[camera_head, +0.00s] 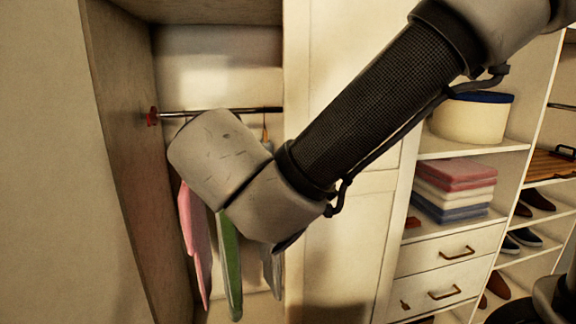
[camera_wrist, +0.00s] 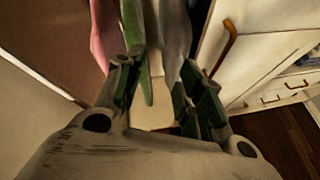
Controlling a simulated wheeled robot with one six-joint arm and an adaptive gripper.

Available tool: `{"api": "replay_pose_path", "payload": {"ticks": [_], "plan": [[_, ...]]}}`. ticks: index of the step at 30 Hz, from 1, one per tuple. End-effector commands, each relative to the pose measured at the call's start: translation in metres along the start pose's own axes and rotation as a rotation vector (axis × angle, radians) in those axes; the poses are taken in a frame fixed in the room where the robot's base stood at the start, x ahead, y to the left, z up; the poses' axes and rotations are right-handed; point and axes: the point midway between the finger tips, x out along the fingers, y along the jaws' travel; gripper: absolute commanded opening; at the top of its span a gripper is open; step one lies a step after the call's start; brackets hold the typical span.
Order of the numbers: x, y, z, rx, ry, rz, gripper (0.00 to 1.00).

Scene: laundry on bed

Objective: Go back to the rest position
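My gripper (camera_wrist: 158,76) shows in the wrist view with its two fingers apart and nothing clearly held between them. A pink garment (camera_wrist: 104,32), a green garment (camera_wrist: 135,25) and a grey garment (camera_wrist: 174,38) hang just beyond the fingers. In the head view my arm reaches across the middle toward the wardrobe, and its wrist hides the gripper. The pink garment (camera_head: 196,235), the green garment (camera_head: 229,268) and the grey garment (camera_head: 273,270) hang below the wrist there. Whether a finger touches a garment cannot be told.
The wardrobe rail (camera_head: 222,111) runs above the garments, with a wooden side wall (camera_head: 127,140) at left. A white door (camera_head: 340,250) stands at right. Beyond are drawers (camera_head: 445,255), folded cloths (camera_head: 455,188), a round box (camera_head: 470,118) and shoe shelves (camera_head: 535,215).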

Motion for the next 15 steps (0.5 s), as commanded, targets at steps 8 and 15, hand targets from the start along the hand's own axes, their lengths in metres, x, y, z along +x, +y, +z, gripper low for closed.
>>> {"api": "replay_pose_path", "payload": {"ticks": [8, 15], "plan": [[0.010, -0.091, 0.002, 0.447, 0.103, -0.274, 0.37], [0.002, -0.231, 0.015, 1.140, 0.130, -0.686, 0.37]]}}
